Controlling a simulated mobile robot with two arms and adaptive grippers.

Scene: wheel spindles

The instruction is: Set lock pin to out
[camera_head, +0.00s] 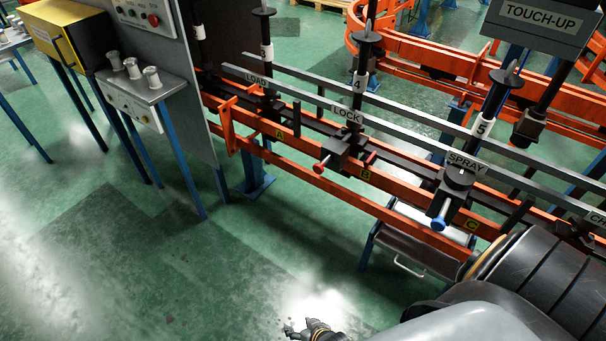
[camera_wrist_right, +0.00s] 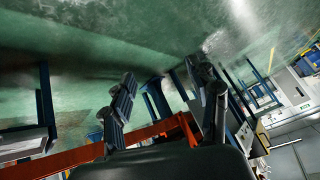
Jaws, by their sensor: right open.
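Spindle 4 (camera_head: 359,85) stands upright on the rail at the LOCK sign (camera_head: 347,115). At its base is a dark block with a red-knobbed pin (camera_head: 321,166) sticking out toward the front left, beside the yellow letter B. How far that pin is drawn out is too small to tell. A blue-knobbed pin (camera_head: 440,221) sticks out below spindle 5 (camera_head: 484,127) at the SPRAY sign. My right gripper (camera_head: 300,329) is at the bottom edge of the head view, well apart from the pins. In the wrist view its fingers (camera_wrist_right: 168,92) are spread, with nothing between them. My left gripper is not in view.
Orange rails (camera_head: 340,208) run across the line. A grey panel and a shelf with white spools (camera_head: 151,76) stand at the left. The green floor (camera_head: 230,270) in front is clear.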

